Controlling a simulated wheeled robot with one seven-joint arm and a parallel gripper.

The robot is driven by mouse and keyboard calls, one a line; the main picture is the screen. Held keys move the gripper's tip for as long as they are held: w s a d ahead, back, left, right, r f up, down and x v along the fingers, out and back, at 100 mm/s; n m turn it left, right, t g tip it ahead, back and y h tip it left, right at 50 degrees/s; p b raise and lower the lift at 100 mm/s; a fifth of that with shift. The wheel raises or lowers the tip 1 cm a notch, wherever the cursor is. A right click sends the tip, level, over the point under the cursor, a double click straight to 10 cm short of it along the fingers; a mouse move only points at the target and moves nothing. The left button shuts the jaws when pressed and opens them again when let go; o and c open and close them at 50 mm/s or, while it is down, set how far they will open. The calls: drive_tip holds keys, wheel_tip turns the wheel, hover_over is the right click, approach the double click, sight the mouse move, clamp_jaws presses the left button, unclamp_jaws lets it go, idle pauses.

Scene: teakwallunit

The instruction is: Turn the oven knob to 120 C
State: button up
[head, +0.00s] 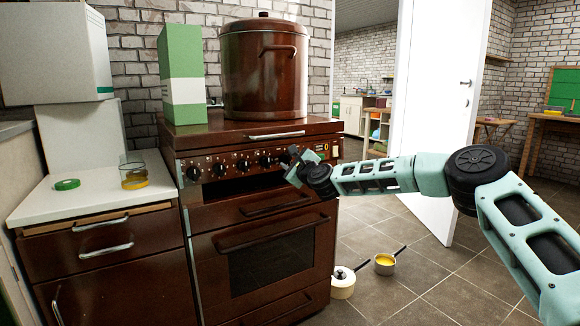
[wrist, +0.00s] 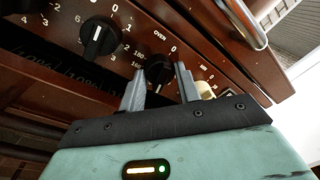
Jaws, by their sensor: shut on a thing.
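The oven knob (wrist: 156,72) is a round black knob under the printed word OVEN in the wrist view. A 0 and other numbers are printed around it. My gripper (wrist: 160,76) has one grey finger on each side of the knob and is shut on it. The knob's pointer mark is not clear, so its setting cannot be told. In the head view, my gripper (head: 294,158) is at the right part of the control panel of the brown stove (head: 270,255) and covers most of the oven knob.
Another black knob (wrist: 98,40) is close to the left of my gripper. A metal handle (wrist: 242,22) passes above right. A brown pot (head: 264,75) and a green-white box (head: 183,80) stand on the stove. A cream pot (head: 342,288) and a small pan (head: 385,264) are on the floor.

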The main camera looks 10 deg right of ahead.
drive_tip(key=shift+f+m+b, duration=0.1)
drive_tip(key=shift+m+b, duration=0.35)
drive_tip(key=shift+m, duration=0.85)
drive_tip(key=o, duration=1)
drive_tip(key=p+v, duration=0.2)
drive_tip(key=v, duration=1.5)
drive_tip(key=shift+s+d+r, duration=0.15)
drive_tip(key=shift+r, duration=0.15)
